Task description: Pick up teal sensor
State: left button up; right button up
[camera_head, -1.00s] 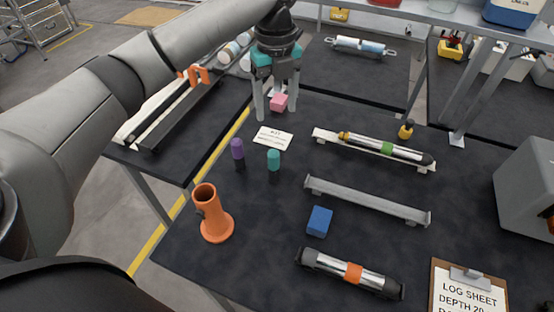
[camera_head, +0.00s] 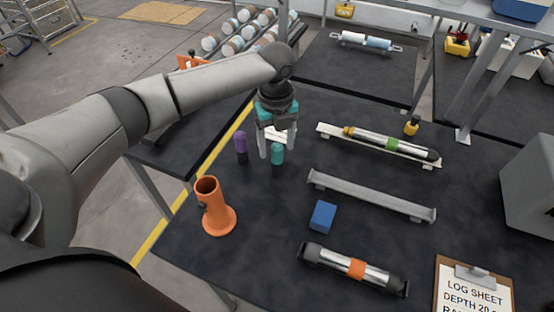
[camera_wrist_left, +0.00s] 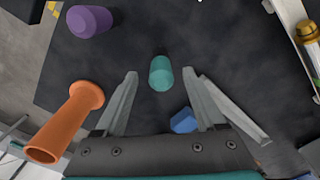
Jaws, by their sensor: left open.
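The teal sensor (camera_head: 277,154) is a small upright cylinder with a dark lower part, standing on the black table. My left gripper (camera_head: 277,153) is open and pointed down, with its fingers at the sensor's upper part in the head view. In the left wrist view the teal sensor (camera_wrist_left: 161,74) shows just beyond and between the two open fingertips (camera_wrist_left: 163,76), with clear space on both sides. I cannot tell whether the fingertips are level with it. My right gripper is not in view.
A purple sensor (camera_head: 241,146) stands close to the left. An orange holder (camera_head: 214,212) stands at the front left. A blue block (camera_head: 322,216), an empty grey rail (camera_head: 370,196) and a silver tube with an orange band (camera_head: 355,269) lie to the right and front.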

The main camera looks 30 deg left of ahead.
pick_arm(q)
jog(key=shift+f, duration=0.65)
jog(key=shift+d, duration=0.1)
grip_shut()
